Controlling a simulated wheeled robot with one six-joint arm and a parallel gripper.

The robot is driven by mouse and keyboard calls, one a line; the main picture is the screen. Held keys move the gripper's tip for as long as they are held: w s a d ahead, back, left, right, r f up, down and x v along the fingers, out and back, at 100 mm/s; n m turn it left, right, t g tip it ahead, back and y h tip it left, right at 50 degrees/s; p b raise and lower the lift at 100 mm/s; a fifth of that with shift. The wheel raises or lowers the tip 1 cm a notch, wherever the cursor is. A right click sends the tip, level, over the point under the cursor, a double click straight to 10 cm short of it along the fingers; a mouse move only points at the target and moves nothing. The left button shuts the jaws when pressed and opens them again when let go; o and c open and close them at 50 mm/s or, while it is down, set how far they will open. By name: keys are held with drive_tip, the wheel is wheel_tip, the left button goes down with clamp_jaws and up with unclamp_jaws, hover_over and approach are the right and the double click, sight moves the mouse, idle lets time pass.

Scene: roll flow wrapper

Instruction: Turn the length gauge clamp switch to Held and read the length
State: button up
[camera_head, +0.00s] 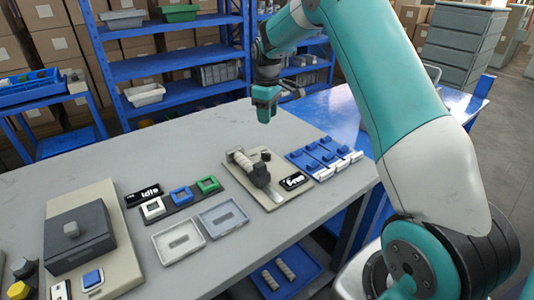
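The length gauge (232,159) is a beige plate on the bench, right of the middle of the view. A pale roll (242,160) lies on it, with a dark clamp part (260,175) at its near end. A small black display (295,181) with white text sits at the plate's right corner; the text is too small to read surely. I cannot clearly make out the clamp switch or its setting. My gripper (264,112) hangs above the far side of the bench, beyond the gauge and apart from it. Its fingers are too small to judge.
A black display reading idle (145,194), coloured square buttons (181,196) and two shallow trays (178,240) lie left of the gauge. A blue slotted rack (322,158) lies right. A dark box machine (77,240) stands near left. The far bench (180,140) is clear.

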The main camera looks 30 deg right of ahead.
sight(267, 154)
wheel_tip(267, 154, down, 14)
drive_tip(key=shift+r+p, duration=0.1)
drive_tip(key=shift+p, duration=0.55)
drive_tip(key=shift+c, duration=0.4)
clamp_jaws()
